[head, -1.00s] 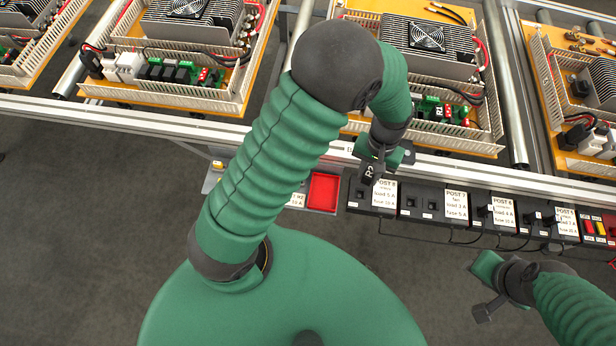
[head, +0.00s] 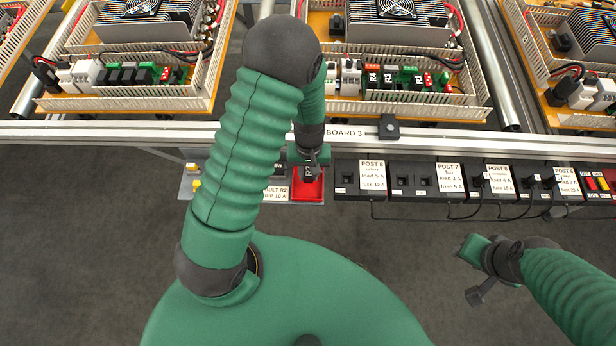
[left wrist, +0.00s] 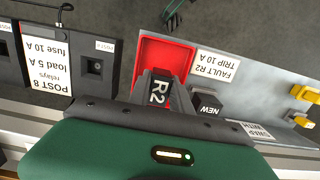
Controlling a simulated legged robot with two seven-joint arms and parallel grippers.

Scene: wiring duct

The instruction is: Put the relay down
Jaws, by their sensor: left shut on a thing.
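My left gripper (head: 309,160) is shut on the black relay marked R2 (head: 308,173). It holds the relay over the red tray (head: 309,191), at the tray's rear part. In the left wrist view the relay (left wrist: 158,92) sits between the two fingers, with the red tray (left wrist: 165,52) around and beyond it. I cannot tell whether the relay touches the tray floor. A label beside the tray reads "FAULT R2 TRIP 10 A" (left wrist: 218,65). My right gripper (head: 476,272) hangs over the floor at the right, away from the rail; its jaw opening is unclear.
A black block labelled NEW (left wrist: 207,103) stands next to the tray. Several black test posts (head: 400,178) line the rail to the right. Board 3 (head: 398,112), with relays and white ducts, lies behind. Yellow parts (left wrist: 303,93) are at the other side of the tray.

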